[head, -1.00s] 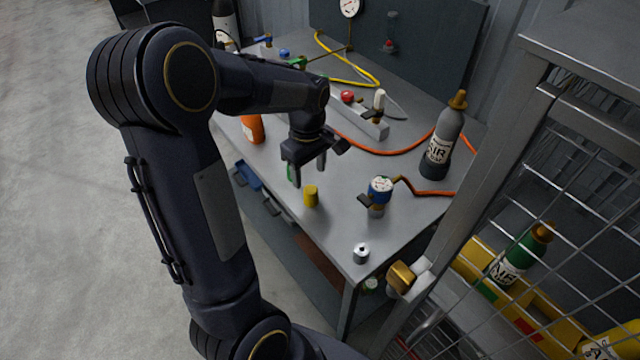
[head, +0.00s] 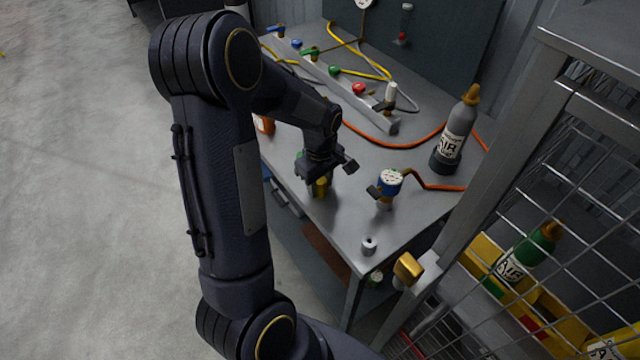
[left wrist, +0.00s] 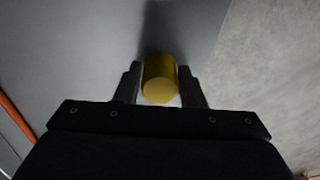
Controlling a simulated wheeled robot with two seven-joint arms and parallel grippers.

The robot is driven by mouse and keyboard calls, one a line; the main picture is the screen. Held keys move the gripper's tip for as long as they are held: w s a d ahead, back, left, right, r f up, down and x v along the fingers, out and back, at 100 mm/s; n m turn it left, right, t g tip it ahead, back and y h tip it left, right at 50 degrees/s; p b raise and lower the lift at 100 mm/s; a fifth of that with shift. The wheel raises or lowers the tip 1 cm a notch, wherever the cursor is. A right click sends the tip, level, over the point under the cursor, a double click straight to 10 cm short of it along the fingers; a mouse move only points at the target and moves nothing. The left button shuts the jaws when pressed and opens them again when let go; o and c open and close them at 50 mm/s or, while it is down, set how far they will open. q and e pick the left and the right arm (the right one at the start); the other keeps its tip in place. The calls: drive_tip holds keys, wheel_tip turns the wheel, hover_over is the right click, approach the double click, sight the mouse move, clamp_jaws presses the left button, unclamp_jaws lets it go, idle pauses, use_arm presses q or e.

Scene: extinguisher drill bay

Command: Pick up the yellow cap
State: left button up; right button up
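The yellow cap (head: 321,188) stands on the workbench near its front edge. My left gripper (head: 320,186) is lowered over it, with one finger on either side. In the left wrist view the cap (left wrist: 160,80) sits between the two fingers (left wrist: 160,86), with only a very narrow space at its sides. The fingers look open around it, and no firm contact shows. The gripper hides part of the cap in the head view. My right gripper is not in view.
On the workbench (head: 345,217), a gauge with a blue body (head: 389,183) stands right of the cap, with an orange hose (head: 440,187). A small metal cylinder (head: 369,246) is nearer the corner. A grey AIR bottle (head: 455,135) stands behind. A mesh cage (head: 540,180) is at right.

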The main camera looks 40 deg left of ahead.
use_arm(q)
drive_tip(key=c, duration=0.6)
drive_tip(key=shift+r, duration=0.1)
drive_tip(key=shift+w+r, duration=0.1)
drive_tip(key=shift+r, duration=0.4)
drive_tip(key=s+r, duration=1.1)
drive_tip(key=s, duration=0.3)
drive_tip(key=shift+r, duration=0.4)
drive_tip(key=shift+a, duration=0.1)
